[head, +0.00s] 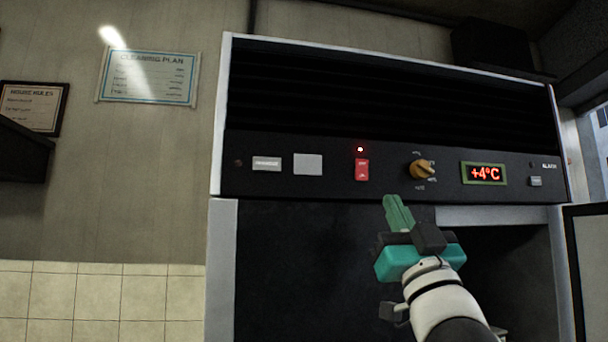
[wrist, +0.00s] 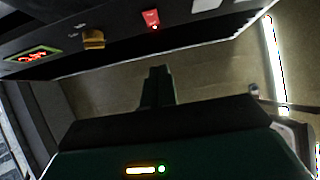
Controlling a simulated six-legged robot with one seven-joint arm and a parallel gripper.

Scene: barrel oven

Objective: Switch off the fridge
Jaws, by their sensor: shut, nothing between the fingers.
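The fridge (head: 300,180) has a dark control panel below a black grille. On the panel a red rocker switch (head: 362,170) sits under a small lit red lamp (head: 360,149). The switch also shows in the wrist view (wrist: 151,17), with a red light glowing beside it. A green-framed display (head: 484,173) reads +4°C in red. My gripper (head: 398,208) is shut and empty. In the head view its green fingertips are just below the panel, right of and lower than the switch, not seen touching it. The wrist view also shows the fingers (wrist: 157,78), apart from the switch.
A yellow-brown knob (head: 422,169) stands on the panel between switch and display. White plates (head: 308,164) are left of the switch. An open door (head: 588,270) is at the right. Wall signs (head: 148,78) hang at the left.

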